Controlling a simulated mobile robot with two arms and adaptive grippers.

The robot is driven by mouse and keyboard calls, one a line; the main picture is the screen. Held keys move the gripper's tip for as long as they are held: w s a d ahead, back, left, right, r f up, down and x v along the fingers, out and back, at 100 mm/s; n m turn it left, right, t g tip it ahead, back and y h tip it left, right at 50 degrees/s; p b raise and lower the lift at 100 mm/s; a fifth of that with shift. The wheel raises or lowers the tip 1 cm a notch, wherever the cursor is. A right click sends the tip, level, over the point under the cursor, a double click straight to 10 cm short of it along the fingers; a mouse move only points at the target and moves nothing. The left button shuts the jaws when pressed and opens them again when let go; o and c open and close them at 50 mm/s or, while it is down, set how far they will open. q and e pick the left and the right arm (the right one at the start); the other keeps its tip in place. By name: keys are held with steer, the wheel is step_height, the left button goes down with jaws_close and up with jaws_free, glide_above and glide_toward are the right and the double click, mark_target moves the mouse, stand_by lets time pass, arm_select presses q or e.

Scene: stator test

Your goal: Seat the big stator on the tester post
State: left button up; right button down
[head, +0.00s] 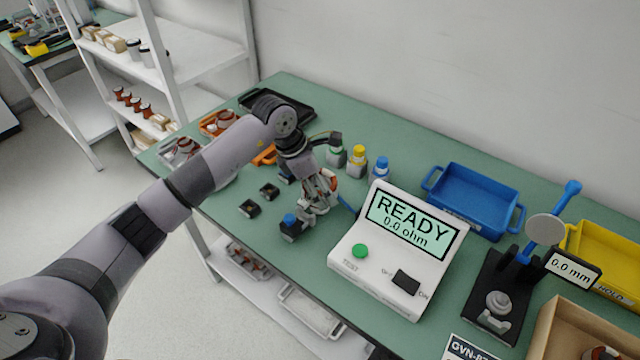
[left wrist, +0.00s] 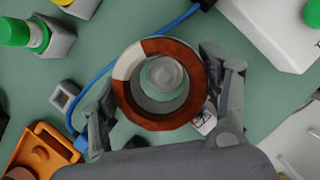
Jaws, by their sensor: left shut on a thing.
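My left gripper (head: 318,192) points down over the bench beside the white tester (head: 385,262), whose screen reads READY and 0.0 ohm. It is shut on the big stator, a copper-red ring with a pale section. The stator (left wrist: 128,92) fills the middle of the left wrist view, between the two fingers (left wrist: 163,108). Through its bore I see a round grey end (left wrist: 164,74), perhaps the tester post; I cannot tell whether the ring is around it or above it. The fingers hide most of the stator in the head view. My right gripper is not in view.
A dark block with a blue top (head: 290,226) stands close to the gripper. Bottles with green, yellow (head: 357,155) and blue caps stand behind. A blue bin (head: 474,201), a gauge stand (head: 500,300) and a yellow bin (head: 608,258) are at right. A blue cable (left wrist: 180,20) runs nearby.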

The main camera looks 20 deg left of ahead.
arm_select(q)
steer(key=shift+f+b, duration=0.5)
steer(key=shift+f, duration=0.1)
steer(key=shift+f+b, duration=0.3)
steer(key=shift+f, duration=0.1)
steer(key=shift+f, duration=0.2)
steer(key=shift+f+b, duration=0.35)
steer(key=shift+b, duration=0.15)
steer(key=shift+f, duration=0.2)
